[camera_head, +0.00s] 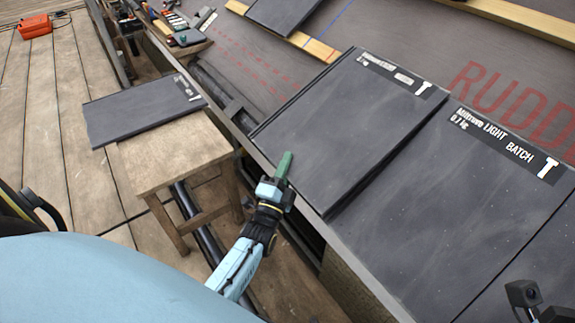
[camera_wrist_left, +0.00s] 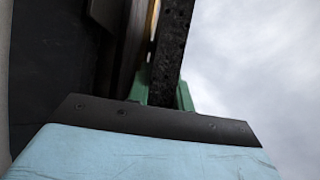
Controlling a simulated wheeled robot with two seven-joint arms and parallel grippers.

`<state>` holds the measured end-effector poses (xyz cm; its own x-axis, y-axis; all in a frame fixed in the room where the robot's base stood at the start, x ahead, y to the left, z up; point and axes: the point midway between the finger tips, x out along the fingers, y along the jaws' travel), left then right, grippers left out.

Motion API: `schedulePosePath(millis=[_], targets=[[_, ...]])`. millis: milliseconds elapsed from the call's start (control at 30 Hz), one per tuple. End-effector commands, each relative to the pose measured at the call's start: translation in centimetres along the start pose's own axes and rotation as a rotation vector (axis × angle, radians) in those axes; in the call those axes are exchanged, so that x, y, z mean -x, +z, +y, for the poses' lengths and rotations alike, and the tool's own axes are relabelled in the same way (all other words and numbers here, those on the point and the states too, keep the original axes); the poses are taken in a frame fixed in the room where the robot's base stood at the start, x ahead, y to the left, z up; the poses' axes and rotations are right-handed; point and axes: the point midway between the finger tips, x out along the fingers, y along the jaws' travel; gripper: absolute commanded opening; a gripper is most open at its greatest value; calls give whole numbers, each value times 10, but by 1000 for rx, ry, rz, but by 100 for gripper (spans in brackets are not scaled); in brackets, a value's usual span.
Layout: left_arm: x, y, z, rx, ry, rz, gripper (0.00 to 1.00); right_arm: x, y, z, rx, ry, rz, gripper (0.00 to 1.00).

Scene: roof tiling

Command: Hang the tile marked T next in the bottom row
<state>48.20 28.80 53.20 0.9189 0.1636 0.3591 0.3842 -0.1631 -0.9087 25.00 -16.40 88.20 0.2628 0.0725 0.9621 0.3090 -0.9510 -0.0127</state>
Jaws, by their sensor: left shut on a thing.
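A dark grey tile marked T (camera_head: 345,130) lies at the left end of the bottom row on the roof. Its right edge meets or overlaps a second T tile (camera_head: 480,205), labelled LIGHT BATCH. My left gripper (camera_head: 284,166), with green fingers, is at the lower left edge of the first tile and shut on it. In the left wrist view the green fingers (camera_wrist_left: 183,97) stand either side of a dark slab edge (camera_wrist_left: 173,45). Another dark tile (camera_head: 140,108) with a white mark lies on a wooden stool. A dark part of my right gripper (camera_head: 523,293) shows at the bottom right corner.
The wooden stool (camera_head: 170,160) stands on the plank deck left of the roof edge. Wooden battens (camera_head: 320,50) cross the grey underlay, which has red lettering. Another tile (camera_head: 283,12) lies higher up. Tools (camera_head: 185,38) and an orange box (camera_head: 35,26) are farther back.

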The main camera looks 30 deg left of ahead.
Motion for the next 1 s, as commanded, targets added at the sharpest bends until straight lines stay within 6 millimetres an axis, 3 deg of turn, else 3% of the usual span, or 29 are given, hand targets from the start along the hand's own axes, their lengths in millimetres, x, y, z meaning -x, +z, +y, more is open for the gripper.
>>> schedulePosePath(millis=[867, 900, 1000], targets=[[1, 1, -2, -5, 5, 1, 0, 0, 0, 0, 0, 0, 0, 36], [2, 2, -2, -5, 5, 1, 23, 0, 0, 0, 0, 0, 0, 36], [2, 2, -2, -6, 6, 1, 36, 0, 0, 0, 0, 0, 0, 36]])
